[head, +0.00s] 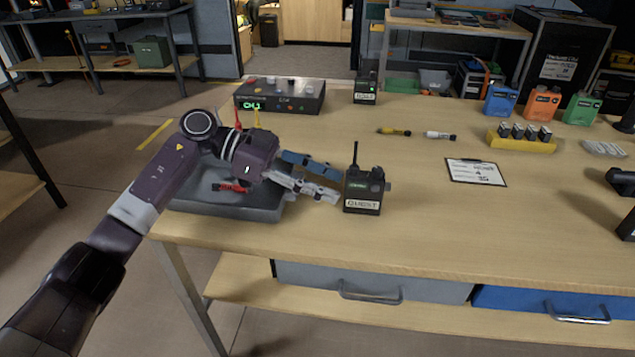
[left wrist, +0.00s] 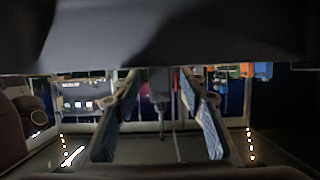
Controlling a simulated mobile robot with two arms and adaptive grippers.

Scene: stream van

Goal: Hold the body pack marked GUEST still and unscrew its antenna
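The body pack marked GUEST (head: 361,204) stands upright on the workbench, dark, with a small green display. Its black antenna (head: 355,153) rises from the top left. My left gripper (head: 337,185) is open, its blue-padded fingers pointing at the pack's left side, with the tips just short of it or beside it. In the left wrist view, the open fingers (left wrist: 165,135) are spread apart. A dim grey upright shape shows between them; I cannot tell whether it is the pack.
A grey tray (head: 225,207) with a red item lies under my left wrist. A mixer (head: 280,96) and a second pack (head: 365,91) stand behind. A clipboard (head: 476,172), a yellow battery holder (head: 521,144) and colored boxes are to the right.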

